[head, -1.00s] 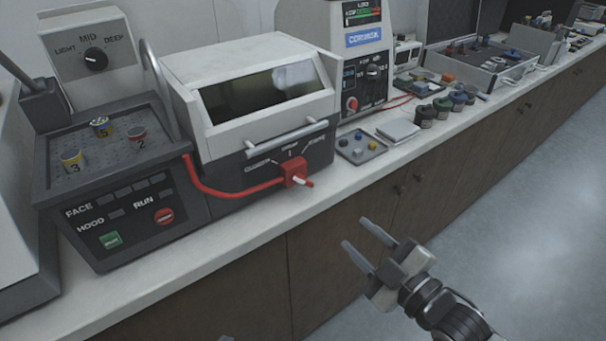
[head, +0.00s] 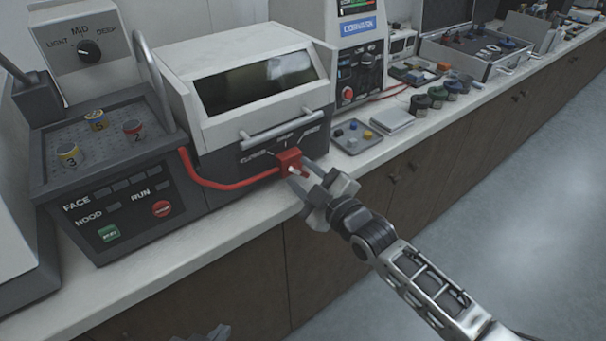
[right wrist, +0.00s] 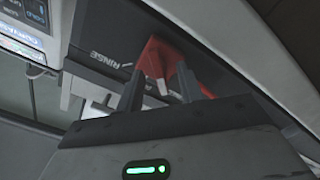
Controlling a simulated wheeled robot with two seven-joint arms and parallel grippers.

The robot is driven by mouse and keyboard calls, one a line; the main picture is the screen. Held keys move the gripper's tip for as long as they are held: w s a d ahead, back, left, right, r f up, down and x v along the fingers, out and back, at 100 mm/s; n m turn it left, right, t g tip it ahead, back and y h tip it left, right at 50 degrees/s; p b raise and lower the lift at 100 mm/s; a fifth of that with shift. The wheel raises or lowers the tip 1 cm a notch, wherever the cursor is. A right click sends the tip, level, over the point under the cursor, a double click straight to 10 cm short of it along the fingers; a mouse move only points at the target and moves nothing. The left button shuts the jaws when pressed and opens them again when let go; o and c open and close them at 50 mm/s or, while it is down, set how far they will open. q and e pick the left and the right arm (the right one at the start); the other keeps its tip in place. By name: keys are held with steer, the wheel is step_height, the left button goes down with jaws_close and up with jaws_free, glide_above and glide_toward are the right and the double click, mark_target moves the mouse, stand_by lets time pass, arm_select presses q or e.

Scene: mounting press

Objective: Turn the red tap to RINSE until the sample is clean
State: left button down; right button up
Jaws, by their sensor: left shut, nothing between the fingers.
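The red tap (head: 289,160) sits on the dark front of the white-hooded machine (head: 240,50), with a pale handle tip pointing outward. My right gripper (head: 308,177) is at the tap, its fingers open on either side of the handle. In the right wrist view the red tap (right wrist: 158,55) lies between the fingertips (right wrist: 160,92), with the word RINSE beside it. I cannot tell whether the fingers touch the handle. My left gripper (head: 205,335) barely shows at the bottom edge, shut and empty. A blurred pale patch shows in the hood window; I cannot make out the sample.
A red hose (head: 225,184) runs left from the tap. Space before the counter is free.

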steer(key=shift+w+a, duration=0.15)
jaws_close()
